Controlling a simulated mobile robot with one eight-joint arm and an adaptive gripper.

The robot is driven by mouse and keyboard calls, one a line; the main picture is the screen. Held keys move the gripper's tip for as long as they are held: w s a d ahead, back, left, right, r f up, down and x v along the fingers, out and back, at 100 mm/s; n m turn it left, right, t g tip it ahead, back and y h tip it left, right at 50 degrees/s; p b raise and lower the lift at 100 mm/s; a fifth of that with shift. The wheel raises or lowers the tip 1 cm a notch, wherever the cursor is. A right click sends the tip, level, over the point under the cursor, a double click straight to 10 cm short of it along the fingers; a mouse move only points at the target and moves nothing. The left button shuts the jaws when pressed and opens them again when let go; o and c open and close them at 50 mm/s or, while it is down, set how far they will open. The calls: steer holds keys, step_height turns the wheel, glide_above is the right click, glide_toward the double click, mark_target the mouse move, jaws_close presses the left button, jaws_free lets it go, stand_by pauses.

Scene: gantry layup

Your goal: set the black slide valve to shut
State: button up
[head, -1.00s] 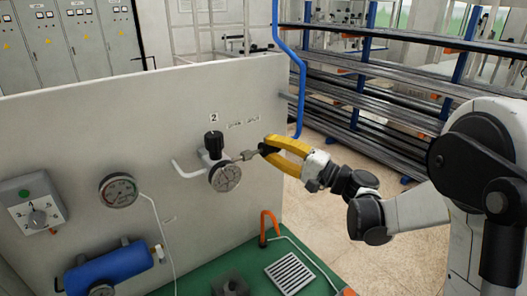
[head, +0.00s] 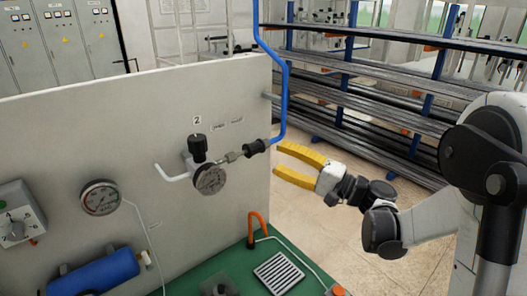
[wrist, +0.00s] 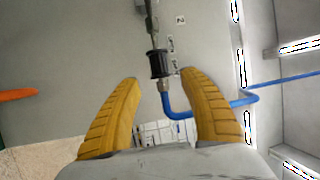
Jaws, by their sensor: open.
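The black slide valve (head: 256,146) is a ribbed black sleeve between a metal fitting and the blue hose, in front of the grey panel's right edge. It also shows in the wrist view (wrist: 160,64), upper middle, with metal fittings on both sides of it. My gripper (head: 280,158) has yellow fingers, is open and empty, and is just right of the sleeve. In the wrist view my fingers (wrist: 160,78) are spread, with the sleeve ahead, roughly between the tip lines. Small labels (head: 228,123) above the valve are too small to read.
A regulator with a black knob (head: 198,147) and a gauge (head: 210,179) is left of the valve, under a "2" plate. The blue hose (head: 283,90) bends upward behind the valve. An orange hook (head: 257,224) rises from the green bench below. Pipe racks (head: 360,100) stand behind.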

steer(key=v, duration=0.4)
steer(key=shift+d, duration=0.1)
steer(key=shift+f, duration=0.1)
steer(key=s+a+f+n+g+h+b, duration=0.1)
steer(key=s+a+f+g+h+b, duration=0.25)
steer(key=s+a+f, duration=0.2)
steer(key=s+d+f+n+h+b, duration=0.2)
steer(key=s+d+f+h, duration=0.3)
steer(key=s, duration=0.3)
steer(key=s+d+f+n+h+b, duration=0.2)
steer(key=s+d+f+h+b, duration=0.1)
steer(key=s+d+f+h, duration=0.2)
steer(key=s+f+h, duration=0.2)
steer(key=s+h, duration=0.1)
steer(key=s, duration=0.1)
steer(key=shift+s+d+f+n, duration=0.15)
steer(key=shift+d+f+n, duration=0.05)
steer(key=shift+d+n, duration=0.2)
stand_by(1.7)
